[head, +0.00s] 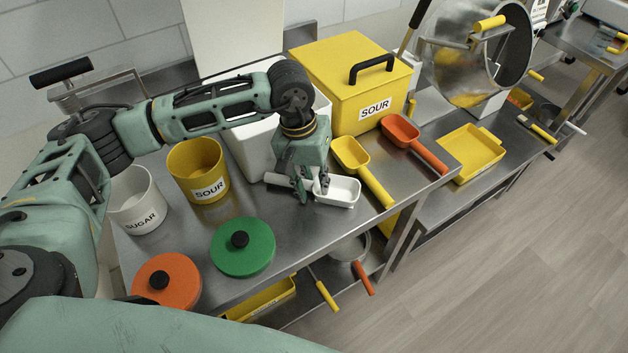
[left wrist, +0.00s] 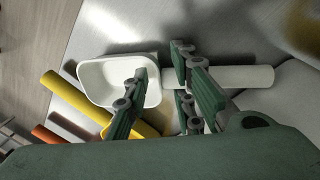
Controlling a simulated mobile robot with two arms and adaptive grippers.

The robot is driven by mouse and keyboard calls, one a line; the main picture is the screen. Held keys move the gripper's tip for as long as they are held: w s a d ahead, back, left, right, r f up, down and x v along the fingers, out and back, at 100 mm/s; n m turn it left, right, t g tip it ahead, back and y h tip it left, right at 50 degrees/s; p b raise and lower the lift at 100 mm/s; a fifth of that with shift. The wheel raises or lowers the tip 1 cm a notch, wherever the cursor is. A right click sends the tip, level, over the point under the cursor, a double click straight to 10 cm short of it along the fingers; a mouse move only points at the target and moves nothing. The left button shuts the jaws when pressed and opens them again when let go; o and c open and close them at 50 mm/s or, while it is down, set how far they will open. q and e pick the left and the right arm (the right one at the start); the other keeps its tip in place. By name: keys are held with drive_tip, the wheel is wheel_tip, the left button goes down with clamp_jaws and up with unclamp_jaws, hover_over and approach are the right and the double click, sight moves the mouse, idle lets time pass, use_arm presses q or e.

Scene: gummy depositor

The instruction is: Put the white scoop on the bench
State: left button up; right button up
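The white scoop (head: 337,191) is at the bench's (head: 300,235) front part, bowl to the right and handle to the left, open side up. It looks level and at or very near the steel top; contact under it is hidden. My left gripper (head: 313,186) points down over the scoop where bowl and handle meet. In the left wrist view the scoop's bowl (left wrist: 105,82) lies left and its handle right. The left gripper's fingers (left wrist: 165,75) stand apart, one over the bowl's edge and two by the handle. My right gripper is not in view.
A yellow scoop (head: 372,185) and an orange scoop (head: 412,143) lie to the right. The yellow SOUR box (head: 350,75) stands behind. A SOUR pot (head: 198,170), SUGAR pot (head: 137,200), green lid (head: 243,247) and orange lid (head: 166,283) are left. Bare steel lies in front.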

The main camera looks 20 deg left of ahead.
sight(305, 182)
use_arm(q)
drive_tip(key=shift+r+p, duration=0.3)
drive_tip(key=shift+p, duration=0.05)
drive_tip(key=shift+w+a+r+b, duration=0.1)
drive_tip(key=shift+a+r+b, duration=0.05)
drive_tip(key=shift+r+b, duration=0.25)
wheel_tip(305, 182, up, 11)
drive_tip(key=a+b, duration=0.1)
drive_tip(key=b, duration=0.1)
drive_tip(key=shift+s+a, duration=0.25)
drive_tip(key=shift+a, duration=0.1)
